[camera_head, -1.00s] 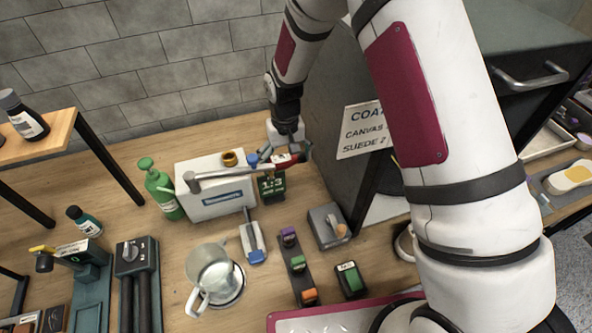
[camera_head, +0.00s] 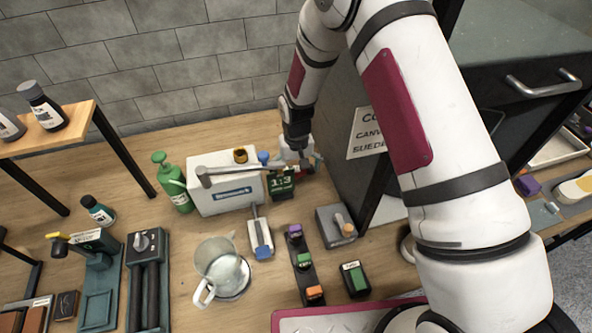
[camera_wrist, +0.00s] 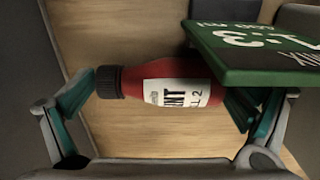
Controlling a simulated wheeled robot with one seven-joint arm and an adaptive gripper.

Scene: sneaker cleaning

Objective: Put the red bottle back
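The red bottle (camera_wrist: 150,84) shows in the wrist view, lying across the picture with its black cap to the left and a white label on its side. My gripper (camera_wrist: 168,108) has its teal-padded fingers spread wide, one near the cap end and one near the base end. I cannot tell whether either finger touches the bottle. In the head view my gripper (camera_head: 304,164) is low over the table, behind the green 1:3 sign (camera_head: 281,185). There the bottle is mostly hidden by the gripper and the things around it.
The sign (camera_wrist: 262,42) is close to the right finger and overlaps the base end of the bottle. A white box (camera_head: 226,198) and a green spray bottle (camera_head: 172,180) stand to the left. A dark cabinet (camera_head: 345,190) stands close on the right. A clear jug (camera_head: 215,262) stands in front.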

